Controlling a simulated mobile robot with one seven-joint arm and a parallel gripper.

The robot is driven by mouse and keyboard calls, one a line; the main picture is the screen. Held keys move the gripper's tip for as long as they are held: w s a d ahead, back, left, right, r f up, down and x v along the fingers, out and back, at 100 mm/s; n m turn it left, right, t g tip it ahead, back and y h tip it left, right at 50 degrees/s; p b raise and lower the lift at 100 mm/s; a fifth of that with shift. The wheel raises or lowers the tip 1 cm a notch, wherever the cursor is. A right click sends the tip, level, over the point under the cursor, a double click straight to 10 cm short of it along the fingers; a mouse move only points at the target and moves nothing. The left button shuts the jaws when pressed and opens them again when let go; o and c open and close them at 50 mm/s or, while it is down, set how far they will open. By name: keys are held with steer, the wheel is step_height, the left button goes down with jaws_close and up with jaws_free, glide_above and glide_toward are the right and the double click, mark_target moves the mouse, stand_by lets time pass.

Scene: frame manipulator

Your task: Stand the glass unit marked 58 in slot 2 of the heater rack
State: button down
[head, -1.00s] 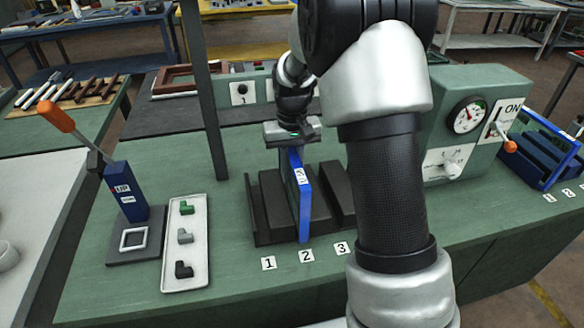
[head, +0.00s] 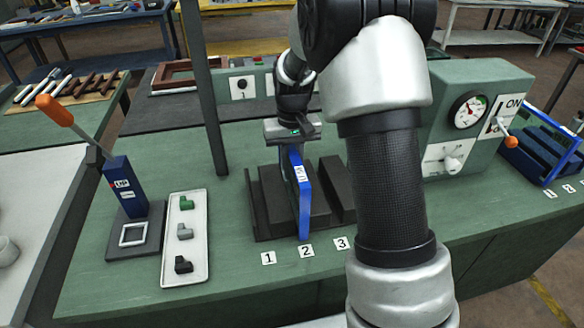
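The blue-framed glass unit (head: 304,206) stands upright in the black heater rack (head: 267,212), in line with the label 2 (head: 306,251). Its white label is too small to read surely. My gripper (head: 292,140) is at the unit's top rear edge. Its fingers are mostly hidden behind the unit and the hand, so I cannot tell whether they grip it. Label 1 (head: 268,258) and label 3 (head: 342,244) mark the neighbouring slots. My arm hides the rack's right part.
A green box with a gauge (head: 467,111) and orange-knobbed lever stands right of the rack. A blue rack (head: 546,147) is at far right. At left are a white tray of small blocks (head: 171,268) and a lever press (head: 124,191). A dark post (head: 204,95) rises behind.

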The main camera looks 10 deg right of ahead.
steer(key=c, duration=1.6)
jaws_free()
steer(key=shift+o, duration=0.2)
steer(key=shift+f, duration=0.1)
